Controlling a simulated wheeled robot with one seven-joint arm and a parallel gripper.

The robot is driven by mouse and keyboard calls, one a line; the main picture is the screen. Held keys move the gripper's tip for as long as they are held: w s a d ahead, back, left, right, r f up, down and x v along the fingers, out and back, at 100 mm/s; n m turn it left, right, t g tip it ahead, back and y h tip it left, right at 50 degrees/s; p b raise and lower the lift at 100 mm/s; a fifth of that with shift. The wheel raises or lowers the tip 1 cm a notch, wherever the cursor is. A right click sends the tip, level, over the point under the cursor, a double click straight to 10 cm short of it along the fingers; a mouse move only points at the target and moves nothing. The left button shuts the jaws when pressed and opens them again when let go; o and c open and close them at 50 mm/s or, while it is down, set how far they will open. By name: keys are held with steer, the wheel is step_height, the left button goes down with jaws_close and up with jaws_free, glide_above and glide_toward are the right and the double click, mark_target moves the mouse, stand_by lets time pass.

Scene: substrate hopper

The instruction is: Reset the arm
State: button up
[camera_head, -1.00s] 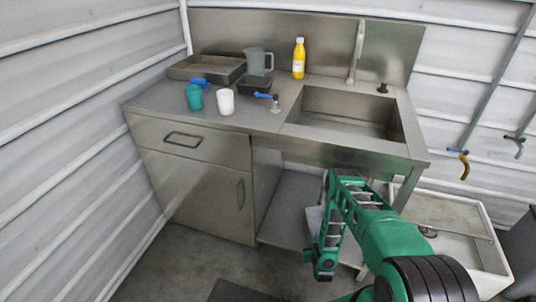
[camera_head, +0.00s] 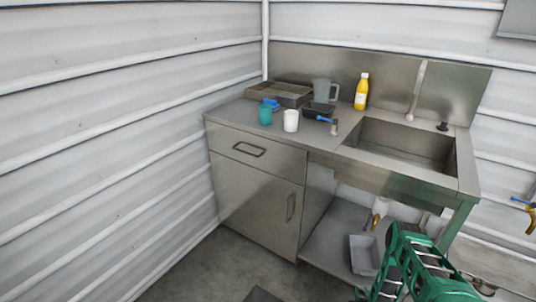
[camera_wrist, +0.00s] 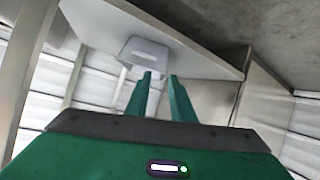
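My green arm (camera_head: 415,268) is folded low at the bottom right of the head view, in front of the sink counter. The end of the arm is mostly cut off by the bottom edge there. In the wrist view my gripper (camera_wrist: 160,77) shows two green fingers with a narrow gap between them and nothing held. Beyond the fingertips in the wrist view is a light grey bin (camera_wrist: 145,52) on a shelf, apart from the gripper. The same bin (camera_head: 363,255) stands on the lower shelf under the sink in the head view.
The steel counter (camera_head: 240,113) carries a teal cup (camera_head: 265,115), a white cup (camera_head: 291,121), a grey jug (camera_head: 324,90), a yellow bottle (camera_head: 361,92) and a tray (camera_head: 280,93). The sink (camera_head: 400,148) is at right.

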steer(key=w+d+r+g, duration=0.2)
steer(key=w+d+r, duration=0.3)
steer(key=r, duration=0.5)
steer(key=w+d+r+g, duration=0.1)
steer(key=w+d+r, duration=0.1)
steer(key=w+r, duration=0.6)
steer(key=s+d+r+g, duration=0.1)
steer(key=s+r, duration=0.1)
steer(key=r, duration=0.6)
steer(key=s+d+r+m+g, duration=0.1)
steer(key=s+r, duration=0.1)
steer(key=r, duration=0.6)
steer(key=s+d+r+g, duration=0.1)
steer(key=s+d+r, duration=0.15)
steer(key=r, duration=0.65)
steer(key=s+a+r+m+g, duration=0.2)
steer(key=s+a+r+g, duration=0.15)
steer(key=s+r, duration=1.45)
steer(key=s+a+r+g+y, duration=0.1)
steer(key=s+a+r, duration=0.1)
steer(key=s, duration=0.6)
steer(key=s+a+r+m+g+y, duration=0.1)
steer(key=s+a+r, duration=0.2)
steer(key=s, duration=0.5)
steer(key=s+a+r+m+g+y, duration=0.1)
steer(key=s+a+r, duration=0.2)
steer(key=s, duration=0.6)
steer(key=shift+a+y, duration=0.3)
steer(key=shift+a, duration=0.65)
